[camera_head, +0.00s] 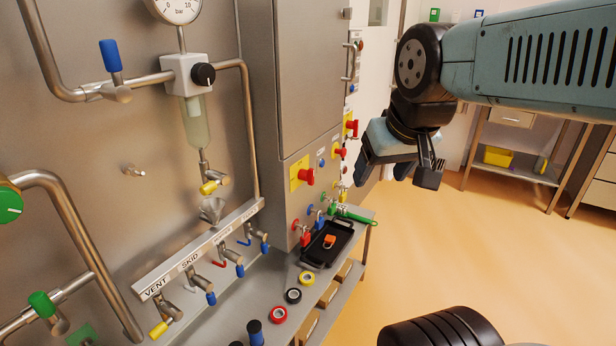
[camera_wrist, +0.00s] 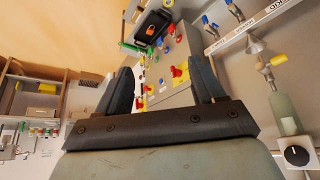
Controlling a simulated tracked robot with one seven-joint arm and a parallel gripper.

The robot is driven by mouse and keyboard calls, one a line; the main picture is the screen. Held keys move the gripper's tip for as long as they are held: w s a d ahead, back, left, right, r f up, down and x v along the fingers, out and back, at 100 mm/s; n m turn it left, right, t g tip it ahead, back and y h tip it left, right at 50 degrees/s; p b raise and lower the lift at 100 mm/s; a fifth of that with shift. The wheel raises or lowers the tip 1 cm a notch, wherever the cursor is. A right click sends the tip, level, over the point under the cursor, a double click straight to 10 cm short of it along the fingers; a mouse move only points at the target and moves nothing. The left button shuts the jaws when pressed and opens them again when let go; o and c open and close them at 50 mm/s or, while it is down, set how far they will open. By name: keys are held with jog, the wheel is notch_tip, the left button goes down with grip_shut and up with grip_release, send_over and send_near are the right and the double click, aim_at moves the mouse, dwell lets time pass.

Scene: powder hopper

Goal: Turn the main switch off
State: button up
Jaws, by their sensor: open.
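Several red rotary handles on yellow plates run along the grey cabinet's side. The nearest red handle (camera_head: 306,176) is the largest, with a second red handle (camera_head: 340,152) and a third red handle (camera_head: 352,126) farther back. I cannot read which is the main switch. My gripper (camera_head: 398,172) is open and empty, in the air to the right of the panel and apart from it. In the wrist view its two fingers frame the panel (camera_wrist: 172,88), and a red handle on yellow (camera_wrist: 179,72) shows between them, toward the right finger.
Below the panel a black tray (camera_head: 341,252) holds an orange item (camera_head: 329,241), perhaps a padlock. Tape rolls (camera_head: 279,315) lie on the bench. A labelled valve rail (camera_head: 190,258) and pipes stand left. Open floor (camera_head: 480,260) lies right, before a shelf table (camera_head: 515,170).

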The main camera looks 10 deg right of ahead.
jog(key=shift+c, duration=0.4)
jog(key=shift+c, duration=0.6)
jog(key=shift+w+a+f, duration=0.2)
jog(key=shift+w+f, duration=0.05)
jog(key=shift+f, duration=0.05)
jog(key=shift+c, duration=0.9)
jog(key=w+a+f+m+g+y, duration=0.1)
jog(key=w+f, duration=0.1)
jog(key=w+a+f+m+g+y, duration=0.1)
jog(key=w+a+f+m+y, duration=0.1)
jog(key=w+a+f+m+g+y, duration=0.1)
jog(key=w+f+m+g, duration=0.1)
jog(key=w, duration=0.1)
jog(key=shift+a+f, duration=0.15)
jog(key=shift+f, duration=0.15)
jog(key=shift+c, duration=0.3)
jog(key=m+t+y, duration=0.9)
jog(key=m+t, duration=0.2)
jog(key=m, duration=1.1)
send_near(314, 172)
jog(key=x, duration=1.1)
jog(key=shift+a, duration=0.1)
